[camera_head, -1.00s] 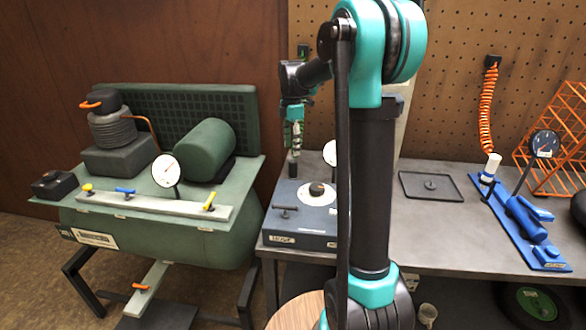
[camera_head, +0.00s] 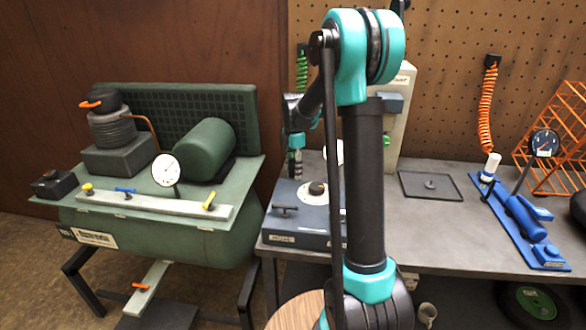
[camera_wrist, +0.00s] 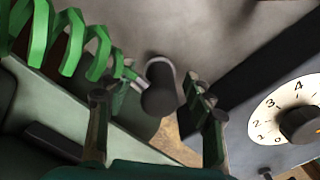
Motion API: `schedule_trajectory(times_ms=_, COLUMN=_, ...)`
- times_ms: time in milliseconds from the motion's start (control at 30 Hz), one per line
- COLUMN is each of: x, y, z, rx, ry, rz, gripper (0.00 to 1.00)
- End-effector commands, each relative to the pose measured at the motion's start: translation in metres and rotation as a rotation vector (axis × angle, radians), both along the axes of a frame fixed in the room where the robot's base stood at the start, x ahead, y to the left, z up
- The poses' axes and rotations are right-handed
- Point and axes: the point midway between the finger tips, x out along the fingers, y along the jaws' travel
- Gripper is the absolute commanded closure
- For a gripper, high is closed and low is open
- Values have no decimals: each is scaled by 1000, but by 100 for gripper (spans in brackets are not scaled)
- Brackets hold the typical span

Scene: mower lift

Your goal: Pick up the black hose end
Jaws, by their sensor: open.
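The black hose end (camera_wrist: 158,92) is a short dark cylinder with a grey rim, in the middle of the wrist view. A green coiled hose (camera_wrist: 65,45) runs to it from the upper left; the coil also shows against the pegboard in the head view (camera_head: 302,68). My gripper (camera_wrist: 157,108) is open, with one finger left and one right of the hose end in the wrist view. Whether the fingers are level with it in depth, I cannot tell. In the head view my gripper (camera_head: 295,163) points down behind the grey-blue gauge box, and the hose end is hard to make out there.
The blue-grey box with a dial (camera_wrist: 300,125) stands close on the right of my gripper. The green compressor (camera_head: 150,225) stands left of the bench. A black tray (camera_head: 430,186) and a blue tool board (camera_head: 520,220) lie on the bench to the right.

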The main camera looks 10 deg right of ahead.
Motion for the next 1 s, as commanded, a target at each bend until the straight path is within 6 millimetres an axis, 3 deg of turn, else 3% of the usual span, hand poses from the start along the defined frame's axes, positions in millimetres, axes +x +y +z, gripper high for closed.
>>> schedule_trajectory(times_ms=100, x=0, y=0, z=0, rx=0, ry=0, rz=0, gripper=48)
schedule_trajectory(times_ms=533, x=0, y=0, z=0, rx=0, ry=0, rz=0, gripper=100)
schedule_trajectory(times_ms=833, x=0, y=0, z=2, rx=0, ry=0, rz=0, gripper=100)
schedule_trajectory(times_ms=1000, x=0, y=0, z=13, rx=0, ry=0, rz=0, gripper=100)
